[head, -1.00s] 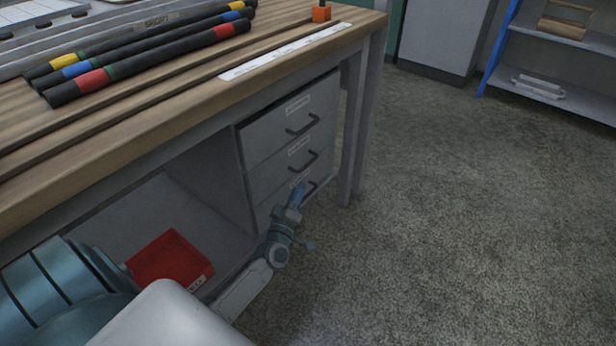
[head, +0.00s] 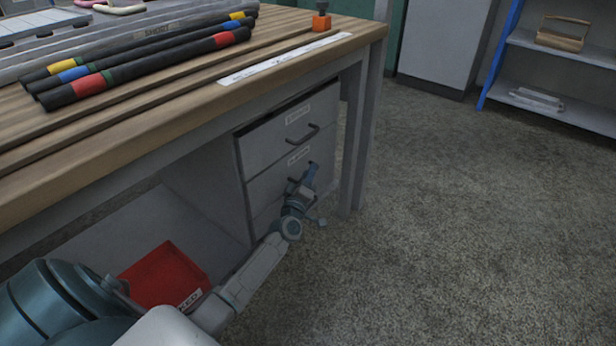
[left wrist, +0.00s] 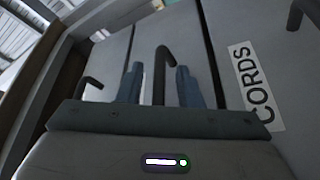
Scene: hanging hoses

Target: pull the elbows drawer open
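A grey drawer unit under the bench has three drawers, all appearing shut, each with a dark bar handle. The head view shows the top drawer (head: 285,135) and the middle drawer (head: 262,183); their labels are too small to read. My left gripper (head: 308,176) is at the middle drawer's handle. In the left wrist view its two fingers stand apart on either side of that handle (left wrist: 160,72), with gaps. The drawer below carries the label CORDS (left wrist: 257,87). The middle drawer's own label is hidden in the wrist view. My right gripper is not in view.
The wooden bench top (head: 120,130) holds several dark hoses with coloured bands (head: 150,62) and an orange block (head: 321,20). A red bin (head: 165,277) sits on the lower shelf. The bench leg (head: 357,140) stands just right of the drawers. Floor in front is clear.

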